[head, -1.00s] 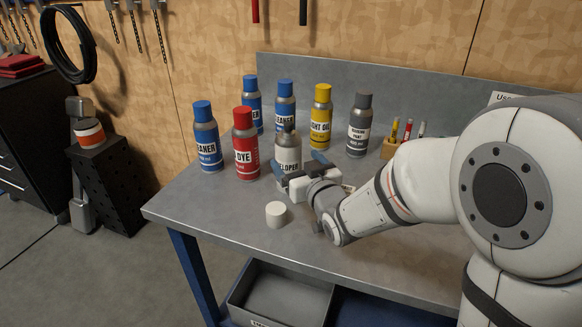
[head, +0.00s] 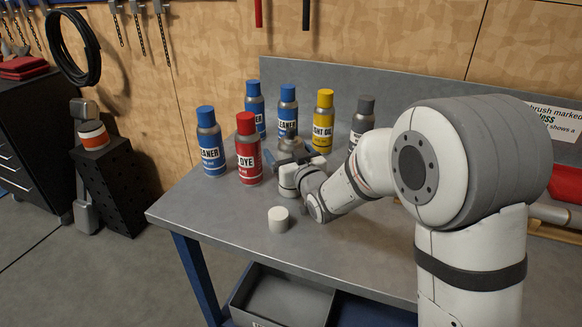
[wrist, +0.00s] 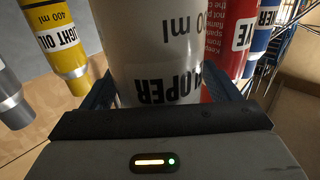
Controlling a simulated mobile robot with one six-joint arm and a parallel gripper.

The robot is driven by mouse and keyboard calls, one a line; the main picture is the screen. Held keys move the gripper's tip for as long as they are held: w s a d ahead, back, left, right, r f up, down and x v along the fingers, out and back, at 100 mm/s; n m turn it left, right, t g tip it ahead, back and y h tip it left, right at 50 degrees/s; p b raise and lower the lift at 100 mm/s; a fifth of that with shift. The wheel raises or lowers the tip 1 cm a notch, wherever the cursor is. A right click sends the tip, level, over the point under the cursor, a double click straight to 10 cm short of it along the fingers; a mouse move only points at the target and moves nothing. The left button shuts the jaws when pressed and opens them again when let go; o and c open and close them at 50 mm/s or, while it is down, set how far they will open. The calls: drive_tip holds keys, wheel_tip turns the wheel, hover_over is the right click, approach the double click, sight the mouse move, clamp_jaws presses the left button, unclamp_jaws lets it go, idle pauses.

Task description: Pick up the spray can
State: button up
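The developer spray can (head: 291,147), silver-grey with a white label, stands on the workbench among other cans. My gripper (head: 293,164) is low at its near side and hides most of its body in the head view. In the wrist view the developer can (wrist: 160,60) fills the middle, its lettering upside down. The fingers of my gripper (wrist: 165,82) stand on both sides of it. They look spread, with narrow gaps beside the can, and I see no clear contact.
A red dye can (head: 248,150) and a blue cleaner can (head: 210,145) stand close on the left. More blue cans, a yellow light oil can (head: 323,122) and a grey can (head: 363,118) stand behind.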

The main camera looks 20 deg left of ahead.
drive_tip(key=c, duration=1.3)
drive_tip(key=shift+o, duration=0.2)
drive_tip(key=shift+r, duration=0.1)
wheel_tip(320, 180, up, 17)
drive_tip(key=p, duration=0.3)
